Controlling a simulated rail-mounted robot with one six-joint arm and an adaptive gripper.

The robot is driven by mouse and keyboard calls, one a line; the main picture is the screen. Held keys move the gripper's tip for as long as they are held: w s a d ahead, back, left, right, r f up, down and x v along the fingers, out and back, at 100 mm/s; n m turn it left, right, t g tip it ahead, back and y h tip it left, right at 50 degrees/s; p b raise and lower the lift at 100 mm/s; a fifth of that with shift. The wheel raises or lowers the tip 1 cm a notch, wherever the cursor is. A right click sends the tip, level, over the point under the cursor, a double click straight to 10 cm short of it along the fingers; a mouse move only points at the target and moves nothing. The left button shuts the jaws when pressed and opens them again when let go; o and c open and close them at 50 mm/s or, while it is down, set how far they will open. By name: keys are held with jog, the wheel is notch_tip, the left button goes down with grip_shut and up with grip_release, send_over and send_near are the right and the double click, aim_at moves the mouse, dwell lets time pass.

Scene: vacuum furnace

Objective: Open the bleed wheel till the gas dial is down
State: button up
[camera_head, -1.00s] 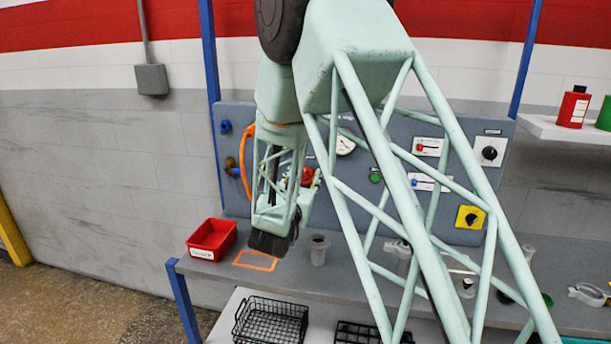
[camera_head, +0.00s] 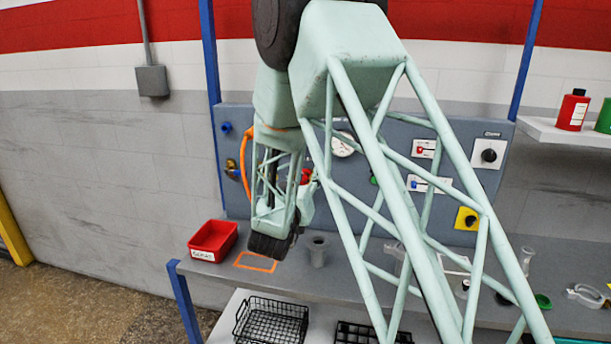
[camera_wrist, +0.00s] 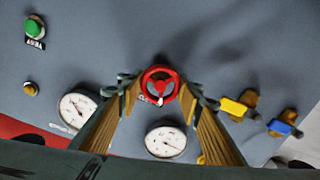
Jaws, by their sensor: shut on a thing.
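The red bleed wheel (camera_wrist: 161,84) sits on the grey panel, in the middle of the wrist view. My gripper (camera_wrist: 160,92) has one finger on each side of it and is shut on it. A white round dial (camera_wrist: 166,142) shows below the wheel, and a second white dial (camera_wrist: 77,108) is to the left. The wrist view is too small to read their scales, and I cannot tell which is the gas dial. In the head view the wheel (camera_head: 306,176) is mostly hidden behind my arm, and a white dial (camera_head: 343,144) shows between my arm's struts.
A green button (camera_wrist: 35,28) is at the panel's upper left in the wrist view. Yellow (camera_wrist: 234,107) and blue (camera_wrist: 279,127) valve handles stand close to the right finger. A red bin (camera_head: 213,240) and a grey cup (camera_head: 318,250) are on the bench below.

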jog(key=n+p, duration=0.2)
jog(key=n, duration=0.4)
jog(key=shift+a+p, duration=0.1)
jog(key=shift+p, duration=0.2)
jog(key=n+p, duration=0.3)
jog(key=n, duration=0.3)
jog(key=shift+f, duration=0.15)
jog(key=n+p, duration=0.3)
jog(key=n, duration=0.3)
jog(key=shift+f, duration=0.1)
jog(key=n+p, duration=0.1)
jog(key=n, duration=0.2)
jog(key=n+p, duration=0.2)
jog(key=shift+f+n, duration=0.2)
jog(key=shift+n, duration=0.2)
jog(key=o, duration=0.9)
